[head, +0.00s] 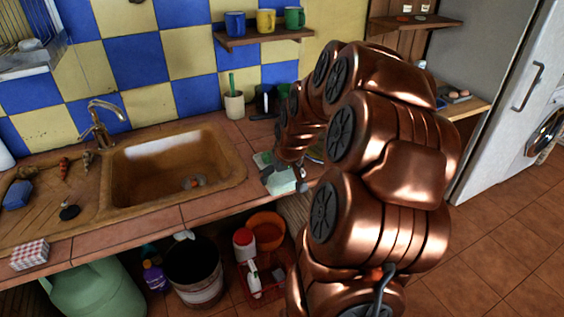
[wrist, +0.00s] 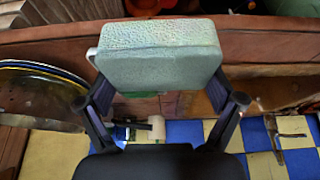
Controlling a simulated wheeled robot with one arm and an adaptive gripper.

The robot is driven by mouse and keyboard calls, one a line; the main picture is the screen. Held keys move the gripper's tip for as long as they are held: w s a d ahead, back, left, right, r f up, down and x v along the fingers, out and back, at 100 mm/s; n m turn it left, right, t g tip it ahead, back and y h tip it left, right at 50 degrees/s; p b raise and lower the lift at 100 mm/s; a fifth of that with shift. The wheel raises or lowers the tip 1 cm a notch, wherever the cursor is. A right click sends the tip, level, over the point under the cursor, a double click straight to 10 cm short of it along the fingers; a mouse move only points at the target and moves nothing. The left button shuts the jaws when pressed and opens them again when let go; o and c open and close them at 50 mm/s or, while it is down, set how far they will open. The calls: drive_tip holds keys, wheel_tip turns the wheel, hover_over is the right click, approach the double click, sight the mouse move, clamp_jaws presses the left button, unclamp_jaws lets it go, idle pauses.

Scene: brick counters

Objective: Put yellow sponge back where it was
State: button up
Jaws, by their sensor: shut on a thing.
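A pale grey-green, sponge-like block (wrist: 160,52) with rounded edges sits between my fingers in the wrist view. It does not look yellow. My gripper (wrist: 162,90) is shut on it, one dark finger at each side. In the head view the block (head: 281,183) shows pale at my gripper (head: 285,178), over the counter right of the sink. My arm hides part of that area. A second pale green patch (head: 262,159) lies just behind; I cannot tell what it is. No clearly yellow sponge shows.
The brown sink (head: 170,170) is left of my gripper. A blue sponge-like block (head: 17,194) lies on the drainboard. A cream cup (head: 234,105) stands by the wall. Stacked plates (wrist: 42,90) show left in the wrist view. A bucket (head: 194,275) stands below the counter.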

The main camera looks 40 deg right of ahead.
drive_tip(key=w+d+p, duration=0.1)
drive_tip(key=w+d, duration=0.1)
drive_tip(key=w+d+p, duration=0.1)
drive_tip(key=w+d, duration=0.3)
drive_tip(key=d, duration=0.1)
drive_tip(key=shift+w+f+p, duration=0.15)
drive_tip(key=shift+f+p, duration=0.15)
drive_tip(key=shift+p, duration=0.1)
drive_tip(key=shift+w+d+f, duration=0.2)
drive_tip(key=shift+w+d, duration=0.25)
drive_tip(key=shift+d, duration=0.05)
drive_tip(key=shift+f+p, duration=0.95)
drive_tip(key=shift+f, duration=0.8)
drive_tip(key=shift+f, duration=0.15)
drive_tip(key=o, duration=0.8)
drive_tip(key=shift+c, duration=0.2)
